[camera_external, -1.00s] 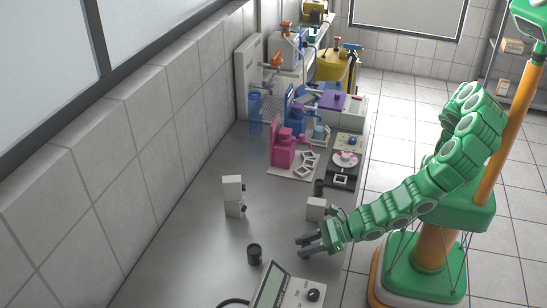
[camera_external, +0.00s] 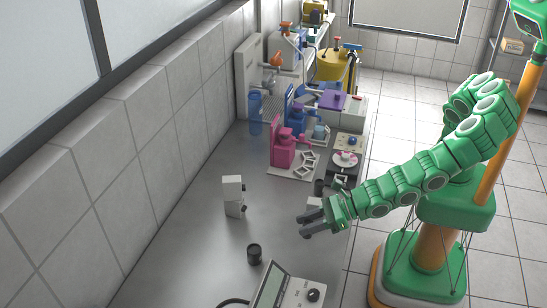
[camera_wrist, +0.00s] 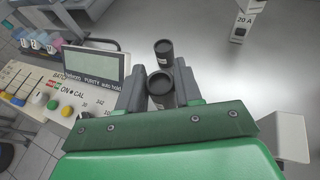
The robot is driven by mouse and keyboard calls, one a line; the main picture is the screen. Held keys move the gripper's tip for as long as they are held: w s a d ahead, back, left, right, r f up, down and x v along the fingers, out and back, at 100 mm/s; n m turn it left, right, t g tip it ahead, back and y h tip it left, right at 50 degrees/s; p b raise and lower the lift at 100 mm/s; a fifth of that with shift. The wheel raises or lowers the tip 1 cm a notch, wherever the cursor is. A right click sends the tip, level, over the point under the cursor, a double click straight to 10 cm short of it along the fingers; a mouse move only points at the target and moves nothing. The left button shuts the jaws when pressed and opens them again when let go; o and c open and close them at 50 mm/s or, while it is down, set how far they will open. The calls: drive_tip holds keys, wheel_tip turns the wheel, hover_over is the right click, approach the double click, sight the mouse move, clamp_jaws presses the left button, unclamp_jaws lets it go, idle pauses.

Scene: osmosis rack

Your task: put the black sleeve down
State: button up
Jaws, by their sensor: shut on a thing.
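The black sleeve (camera_wrist: 160,92) is a short dark cylinder with an open top. In the wrist view it sits between the two grey fingers of my gripper (camera_wrist: 160,88), which is shut on it. In the external view my gripper (camera_external: 305,226) is over the right part of the metal bench, and the fingers largely hide the sleeve. I cannot tell its exact height above the bench. A similar black cylinder (camera_external: 254,254) stands upright on the bench, left of and nearer the camera than my gripper; it also shows just beyond the sleeve in the wrist view (camera_wrist: 164,52).
A meter with a display (camera_external: 272,286) stands at the front. A white block (camera_external: 233,195) stands to the left; another (camera_external: 314,203) is just behind my gripper. A dark cylinder (camera_external: 319,187) and pink apparatus (camera_external: 284,147) are farther back. The bench's left middle is clear.

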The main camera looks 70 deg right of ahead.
drive_tip(key=shift+w+d+r, duration=0.2)
drive_tip(key=shift+w, duration=0.05)
drive_tip(key=w+d+r+m+h, duration=0.1)
drive_tip(key=w+d+r, duration=0.1)
drive_tip(key=w+d, duration=0.85)
drive_tip(key=w+d+r+m+h, duration=0.1)
drive_tip(key=w+d+h, duration=0.1)
drive_tip(key=w+d, duration=0.9)
drive_tip(key=shift+t, duration=0.4)
drive_tip(key=shift+w+a+f, duration=0.3)
drive_tip(key=shift+w+f, duration=1.25)
drive_tip(key=shift+w, duration=0.05)
drive_tip(key=shift+w+a+f, duration=0.35)
drive_tip(key=shift+w+f, duration=1.25)
drive_tip(key=shift+w+a+f, duration=0.3)
drive_tip(key=shift+w+f, duration=1.25)
drive_tip(key=shift+w, duration=0.05)
drive_tip(key=shift+w+f, duration=0.2)
drive_tip(key=shift+f, duration=1.55)
drive_tip(key=shift+f, duration=0.1)
